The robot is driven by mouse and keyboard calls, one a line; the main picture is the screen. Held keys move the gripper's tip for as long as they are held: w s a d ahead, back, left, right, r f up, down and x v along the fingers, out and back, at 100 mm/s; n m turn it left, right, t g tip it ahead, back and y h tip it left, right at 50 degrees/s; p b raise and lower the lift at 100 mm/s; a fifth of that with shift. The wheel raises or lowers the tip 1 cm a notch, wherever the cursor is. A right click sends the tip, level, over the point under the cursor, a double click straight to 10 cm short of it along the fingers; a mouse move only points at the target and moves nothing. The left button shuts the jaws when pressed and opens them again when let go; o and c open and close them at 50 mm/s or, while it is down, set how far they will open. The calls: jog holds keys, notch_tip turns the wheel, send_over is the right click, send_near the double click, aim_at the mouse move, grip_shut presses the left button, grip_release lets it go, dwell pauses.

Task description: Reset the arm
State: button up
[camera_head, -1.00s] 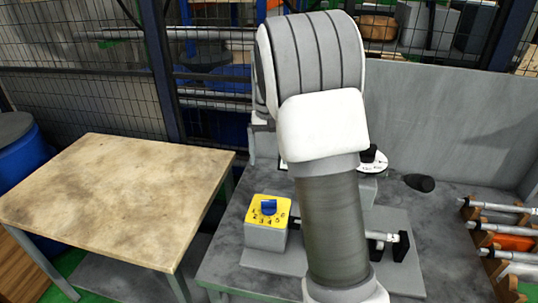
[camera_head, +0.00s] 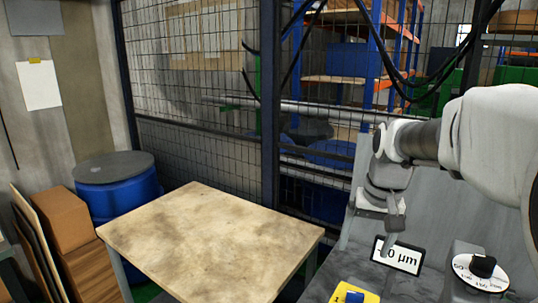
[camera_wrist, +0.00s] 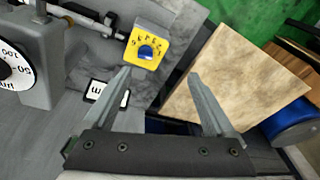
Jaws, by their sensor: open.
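My gripper (camera_wrist: 161,92) is open and empty in the wrist view, with its two fingers spread apart and pointing up the picture. Between and beyond the fingers lie the edge of the grinder bench and the wooden table (camera_wrist: 235,85). In the head view my arm reaches in from the right, and my gripper (camera_head: 392,235) hangs downward in front of the white "µm" sign. The fingers partly cover the sign's text. The gripper touches nothing that I can make out.
A yellow dial box with a blue knob (camera_wrist: 147,52) stands on the bench and is cut off at the bottom of the head view (camera_head: 353,294). A black-and-white dial (camera_head: 482,268) is at right. A blue barrel (camera_head: 118,190) and boards (camera_head: 60,220) stand left; mesh fence behind.

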jog(key=s+a+n+t, duration=0.1)
jog(key=s+a, duration=0.1)
jog(key=s, duration=0.7)
jog(key=s+a+n+t, duration=0.1)
jog(key=s+a+t, duration=0.1)
jog(key=s, duration=0.7)
jog(key=shift+s+a+r+n, duration=0.25)
jog(key=shift+a+n, duration=0.05)
jog(key=shift+a, duration=0.2)
